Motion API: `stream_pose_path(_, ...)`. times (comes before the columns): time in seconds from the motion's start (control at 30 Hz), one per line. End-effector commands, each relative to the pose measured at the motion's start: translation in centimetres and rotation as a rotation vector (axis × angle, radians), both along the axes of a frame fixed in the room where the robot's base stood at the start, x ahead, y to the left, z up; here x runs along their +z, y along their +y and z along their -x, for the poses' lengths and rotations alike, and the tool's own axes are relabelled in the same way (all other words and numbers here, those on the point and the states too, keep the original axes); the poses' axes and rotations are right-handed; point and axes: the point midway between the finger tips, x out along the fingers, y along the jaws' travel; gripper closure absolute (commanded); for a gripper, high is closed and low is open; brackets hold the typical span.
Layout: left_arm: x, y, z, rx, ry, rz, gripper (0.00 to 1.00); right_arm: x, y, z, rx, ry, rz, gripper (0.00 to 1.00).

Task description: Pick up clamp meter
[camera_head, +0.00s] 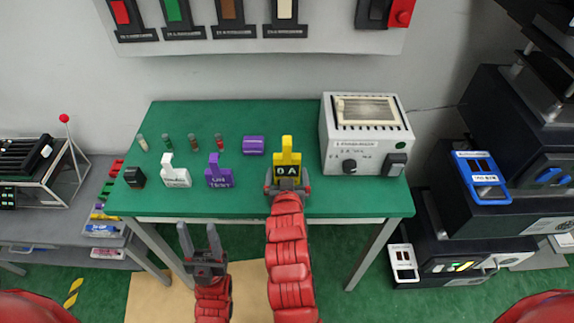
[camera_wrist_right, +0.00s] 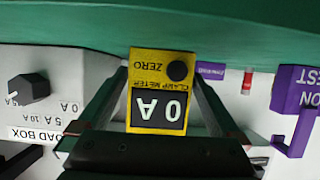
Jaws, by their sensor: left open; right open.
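The yellow clamp meter (camera_head: 288,158) stands upright on the green table, near its front edge, with a dark display reading "0 A". It also shows in the right wrist view (camera_wrist_right: 139,85), upside down, with a dark round knob. My right gripper (camera_head: 287,188) is open at the meter's lower part. In the right wrist view its fingers (camera_wrist_right: 158,88) stand on either side of the meter. Whether they touch it cannot be told. My left gripper (camera_head: 200,238) is open and empty in front of the table, below its edge.
A grey load box (camera_head: 345,158) stands to the right of the meter. Several small vials stand behind. The green table (camera_head: 300,115) is clear at the back.

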Motion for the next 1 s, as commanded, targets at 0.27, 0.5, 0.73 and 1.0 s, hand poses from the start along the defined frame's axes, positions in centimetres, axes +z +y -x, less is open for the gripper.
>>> stream_pose_path(0.27,0.08,0.00,0.00,0.000,0.000,0.000,0.50,-0.31,0.04,-0.54,0.001,0.001,0.000,0.00)
stream_pose_path(0.5,0.08,0.00,0.00,0.000,0.000,0.000,0.50,-0.30,0.04,-0.52,0.001,0.001,-0.001,0.36)
stream_pose_path(0.73,0.08,0.00,0.00,0.000,0.000,0.000,0.50,-0.29,0.04,-0.52,0.001,0.001,-0.001,0.77)
stream_pose_path(1.0,0.06,0.00,0.00,0.000,0.000,0.000,0.50,-0.21,0.05,-0.53,0.001,0.000,-0.001,0.81)
